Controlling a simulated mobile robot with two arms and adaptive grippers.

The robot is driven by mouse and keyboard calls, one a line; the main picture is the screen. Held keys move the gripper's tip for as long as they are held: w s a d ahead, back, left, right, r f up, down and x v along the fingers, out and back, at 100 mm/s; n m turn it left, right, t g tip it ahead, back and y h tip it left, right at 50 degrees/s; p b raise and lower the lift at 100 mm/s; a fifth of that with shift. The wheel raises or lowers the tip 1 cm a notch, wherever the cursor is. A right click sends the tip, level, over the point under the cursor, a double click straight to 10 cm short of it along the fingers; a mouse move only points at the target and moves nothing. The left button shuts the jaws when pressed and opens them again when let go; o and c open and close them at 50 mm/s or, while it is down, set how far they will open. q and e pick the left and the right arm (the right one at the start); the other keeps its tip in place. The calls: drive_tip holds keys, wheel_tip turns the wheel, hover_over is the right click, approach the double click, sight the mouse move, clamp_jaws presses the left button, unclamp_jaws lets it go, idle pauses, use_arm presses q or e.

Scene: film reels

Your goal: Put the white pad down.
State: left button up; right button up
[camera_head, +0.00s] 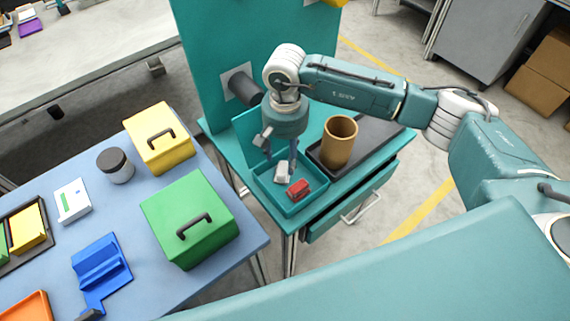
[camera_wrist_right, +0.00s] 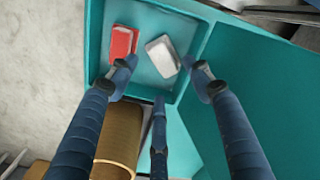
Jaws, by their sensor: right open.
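The white pad (camera_head: 282,172) lies in the teal tray (camera_head: 298,208) on the teal bench. It also shows on the tray floor in the right wrist view (camera_wrist_right: 162,56), tilted at an angle. A red block (camera_head: 298,188) lies beside it in the tray, and in the wrist view (camera_wrist_right: 121,44) it is left of the pad. My right gripper (camera_head: 279,152) is above the tray, its fingers (camera_wrist_right: 160,73) spread on either side of the pad with gaps showing. It is open and holds nothing. My left gripper is not in view.
A brown cup (camera_head: 339,142) stands on a dark tray (camera_head: 378,136) right of the teal tray. A teal upright panel (camera_head: 205,60) rises behind. The blue table (camera_head: 138,223) at left holds a green box (camera_head: 188,218), a yellow box (camera_head: 160,137) and a dark-lidded jar (camera_head: 115,166).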

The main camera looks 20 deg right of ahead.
sight(285, 168)
wheel_tip(285, 168, up, 7)
drive_tip(key=b, duration=0.1)
drive_tip(key=shift+r, duration=0.2)
idle(0.5)
